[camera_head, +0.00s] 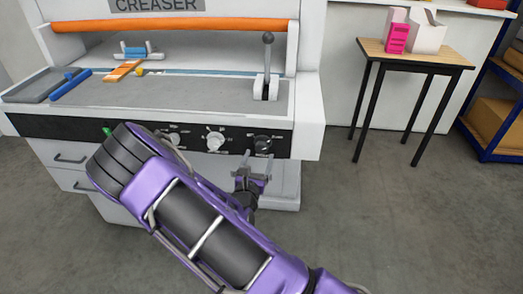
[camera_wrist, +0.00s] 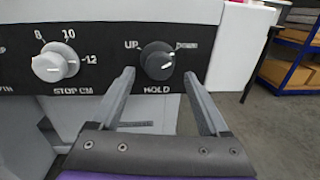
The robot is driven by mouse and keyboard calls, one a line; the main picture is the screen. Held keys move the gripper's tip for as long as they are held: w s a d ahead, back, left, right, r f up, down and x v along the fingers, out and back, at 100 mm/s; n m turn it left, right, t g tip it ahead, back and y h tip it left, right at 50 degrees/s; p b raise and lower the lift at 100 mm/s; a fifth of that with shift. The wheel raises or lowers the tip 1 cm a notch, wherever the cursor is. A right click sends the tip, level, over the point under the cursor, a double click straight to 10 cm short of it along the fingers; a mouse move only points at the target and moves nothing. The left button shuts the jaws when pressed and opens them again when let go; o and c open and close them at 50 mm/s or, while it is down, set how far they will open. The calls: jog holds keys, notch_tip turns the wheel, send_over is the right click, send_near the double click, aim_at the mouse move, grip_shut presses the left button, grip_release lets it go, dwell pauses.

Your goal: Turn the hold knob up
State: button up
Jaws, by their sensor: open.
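The black hold knob (camera_wrist: 157,60) is on the black front panel of the creaser, above the word HOLD. UP is printed at its left and DOWN at its right. Its short white mark lies on the right part of its face, away from UP. In the head view the hold knob (camera_head: 262,144) is the rightmost knob on the panel. My gripper (camera_wrist: 159,76) is open, with one finger at each side below the knob, and nothing is between the fingers. In the head view my gripper (camera_head: 252,178) is just below and in front of the knob; contact cannot be told.
A white stop knob (camera_wrist: 54,62) is left of the hold knob; it also shows in the head view (camera_head: 215,140). A lever (camera_head: 267,70) stands on the creaser bed above. A small table (camera_head: 420,56) with boxes and a blue shelf (camera_head: 490,135) are at right. The floor between is clear.

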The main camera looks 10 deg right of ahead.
aim_at(261, 149)
jog(key=x, duration=0.5)
jog(key=shift+w+d, duration=0.1)
grip_shut()
dwell(0.3)
